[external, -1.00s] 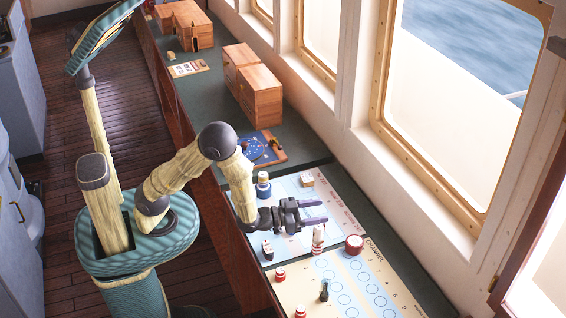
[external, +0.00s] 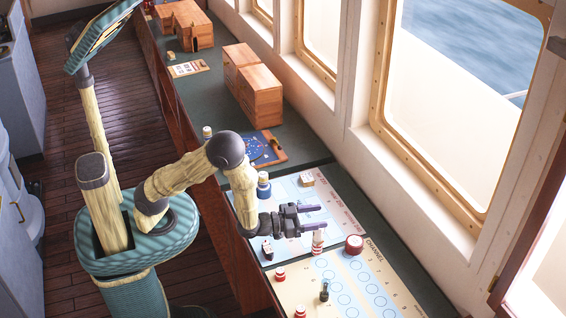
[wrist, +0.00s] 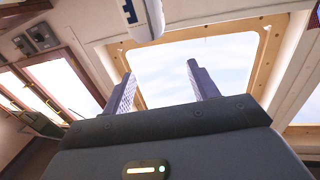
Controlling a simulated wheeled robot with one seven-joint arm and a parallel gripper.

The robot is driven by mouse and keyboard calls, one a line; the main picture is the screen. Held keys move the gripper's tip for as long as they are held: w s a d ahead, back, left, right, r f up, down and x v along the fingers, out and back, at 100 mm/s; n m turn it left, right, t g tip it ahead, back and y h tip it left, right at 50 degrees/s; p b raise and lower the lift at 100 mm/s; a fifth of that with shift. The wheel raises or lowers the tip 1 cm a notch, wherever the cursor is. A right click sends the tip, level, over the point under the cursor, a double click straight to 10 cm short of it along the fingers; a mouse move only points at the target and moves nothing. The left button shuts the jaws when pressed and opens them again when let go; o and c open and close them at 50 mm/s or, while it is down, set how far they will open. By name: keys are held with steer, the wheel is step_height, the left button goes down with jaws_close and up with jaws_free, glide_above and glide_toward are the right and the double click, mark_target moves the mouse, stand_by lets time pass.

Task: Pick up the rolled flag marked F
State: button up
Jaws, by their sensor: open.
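My gripper (external: 320,218) is open and empty. In the external view it reaches over the blue part of the chart (external: 292,192), fingers pointing toward the window. A red-and-white striped piece (external: 318,242) stands just below the fingers in the picture, and I see no grip on it. In the wrist view the two fingers (wrist: 160,85) stand apart against the bright window. A white rounded thing with a blue patch (wrist: 150,22) is cut off at the top; I cannot tell what it is.
Wooden boxes (external: 260,100) stand farther back.

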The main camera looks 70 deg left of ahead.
mark_target(318, 240)
steer(key=shift+f, duration=0.55)
step_height(318, 240, down, 4)
steer(key=shift+r+p, duration=0.15)
steer(key=shift+p, duration=0.25)
steer(key=shift+w+d+r+p, duration=0.1)
steer(key=shift+w+d+p, duration=0.1)
steer(key=shift+w, duration=0.4)
steer(key=shift+w+d+r+p, duration=0.1)
steer(key=shift+w+p, duration=0.1)
steer(key=shift+w, duration=0.4)
steer(key=shift+w+f, duration=0.15)
steer(key=shift+w, duration=0.2)
jaws_close()
